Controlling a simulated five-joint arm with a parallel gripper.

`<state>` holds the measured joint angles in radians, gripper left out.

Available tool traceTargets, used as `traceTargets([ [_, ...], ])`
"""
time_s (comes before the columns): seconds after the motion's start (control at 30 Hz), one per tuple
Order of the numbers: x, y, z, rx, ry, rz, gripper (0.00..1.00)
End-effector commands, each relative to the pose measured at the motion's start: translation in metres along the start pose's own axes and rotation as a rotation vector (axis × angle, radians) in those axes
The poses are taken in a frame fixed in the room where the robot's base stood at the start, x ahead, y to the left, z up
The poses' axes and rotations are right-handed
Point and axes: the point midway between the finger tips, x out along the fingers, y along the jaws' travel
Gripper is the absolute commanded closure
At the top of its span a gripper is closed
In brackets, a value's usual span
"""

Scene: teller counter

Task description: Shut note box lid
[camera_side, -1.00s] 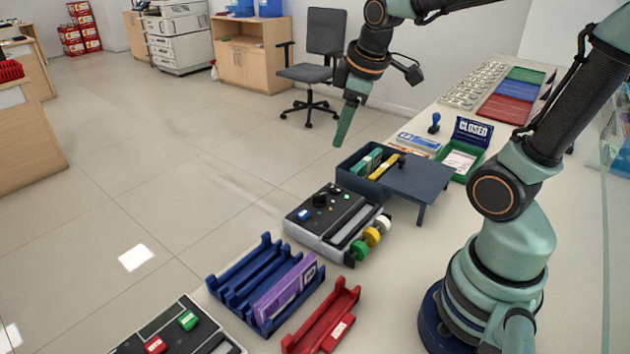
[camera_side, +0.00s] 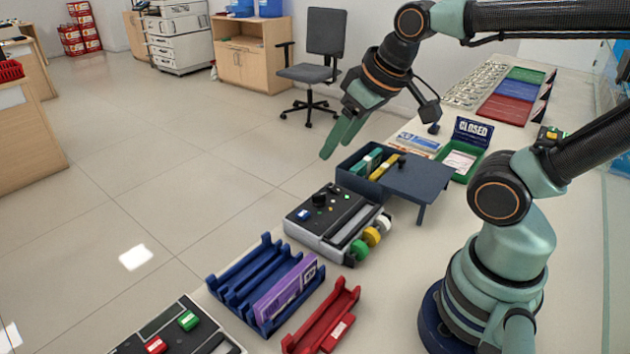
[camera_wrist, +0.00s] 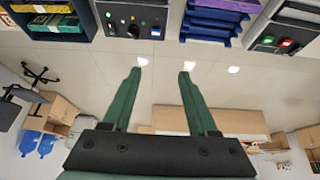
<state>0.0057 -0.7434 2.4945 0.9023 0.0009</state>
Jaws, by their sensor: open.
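The note box (camera_side: 353,184) is dark blue and stands near the counter's far edge in the side view. Its flat lid (camera_side: 425,181) is slid off to the right, with a small dark knob on its left part and a leg below its outer corner. Green and yellow note bundles (camera_side: 382,168) show in the open left part. My gripper (camera_side: 334,148) is open and empty, above and left of the box, apart from it. In the wrist view my gripper's two fingers (camera_wrist: 160,73) are spread, and the box (camera_wrist: 80,32) is at the top left, partly cut off.
A grey control unit (camera_side: 325,222) with coloured wheels stands just in front of the box. A blue rack (camera_side: 240,290) with a purple bundle and a red rack (camera_side: 325,322) lie nearer. A green tray (camera_side: 462,163) and a closed sign (camera_side: 472,130) stand behind the lid.

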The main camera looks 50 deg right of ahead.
Motion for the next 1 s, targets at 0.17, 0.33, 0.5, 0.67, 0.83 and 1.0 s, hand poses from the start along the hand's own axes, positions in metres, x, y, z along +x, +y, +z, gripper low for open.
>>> traceTargets([
  [0.17,0.002,0.030,-0.013,0.089,-0.062,0.045,0.41],
  [0.33,0.009,0.091,-0.028,0.255,-0.173,0.110,0.41],
  [0.5,0.018,0.161,-0.030,0.432,-0.281,0.157,0.41],
  [0.67,0.027,0.227,-0.016,0.593,-0.374,0.182,0.41],
  [0.83,0.034,0.275,0.005,0.714,-0.438,0.190,0.41],
  [1.0,0.038,0.293,0.016,0.763,-0.464,0.190,0.41],
])
